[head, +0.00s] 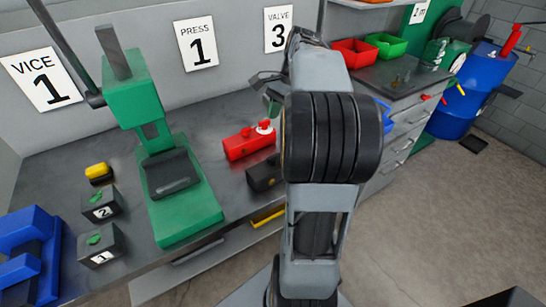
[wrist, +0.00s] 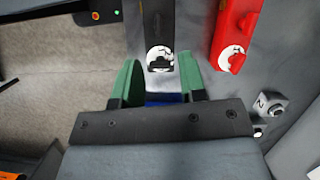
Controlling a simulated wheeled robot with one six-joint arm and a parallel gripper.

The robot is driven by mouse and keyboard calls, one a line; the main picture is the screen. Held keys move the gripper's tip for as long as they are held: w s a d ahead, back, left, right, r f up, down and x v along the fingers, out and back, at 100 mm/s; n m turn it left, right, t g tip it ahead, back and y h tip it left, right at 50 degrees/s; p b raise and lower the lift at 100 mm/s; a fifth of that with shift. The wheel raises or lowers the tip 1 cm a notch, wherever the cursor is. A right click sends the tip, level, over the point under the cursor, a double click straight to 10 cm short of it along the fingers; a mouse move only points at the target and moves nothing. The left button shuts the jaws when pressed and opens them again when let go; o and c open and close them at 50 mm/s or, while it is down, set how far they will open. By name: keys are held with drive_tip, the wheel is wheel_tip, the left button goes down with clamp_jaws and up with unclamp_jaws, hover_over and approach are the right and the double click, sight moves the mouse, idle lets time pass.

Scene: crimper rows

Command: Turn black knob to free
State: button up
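The black knob (wrist: 160,62) sits on a white round dial at the near end of a black block (wrist: 158,20) in the wrist view. The dial's markings are too small to read. My gripper (wrist: 158,72) is open, its two green fingers apart on either side of the knob's line, with nothing between them. I cannot tell how far the fingertips are from the knob. In the head view the black block (head: 262,174) stands on the bench, partly behind my arm; its knob is not clear. My gripper (head: 272,100) is mostly hidden behind my wrist there.
A red block (head: 249,142) with a red knob (wrist: 237,63) stands close beside the black block. A green press (head: 190,215), small numbered boxes (head: 101,204) and a blue vice (head: 30,255) are to the left. Red (head: 352,52) and green bins stand at the back right.

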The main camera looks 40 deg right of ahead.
sight(273, 156)
drive_tip(key=shift+m+y, duration=0.4)
drive_tip(key=shift+m, duration=0.5)
drive_tip(key=d+x, duration=0.1)
drive_tip(key=x, duration=0.7)
drive_tip(key=d+f+b+x, duration=0.1)
drive_tip(key=x, duration=0.3)
drive_tip(key=shift+s+d+f, duration=0.15)
drive_tip(key=shift+s+f, duration=0.05)
drive_tip(key=shift+f, duration=0.2)
clamp_jaws()
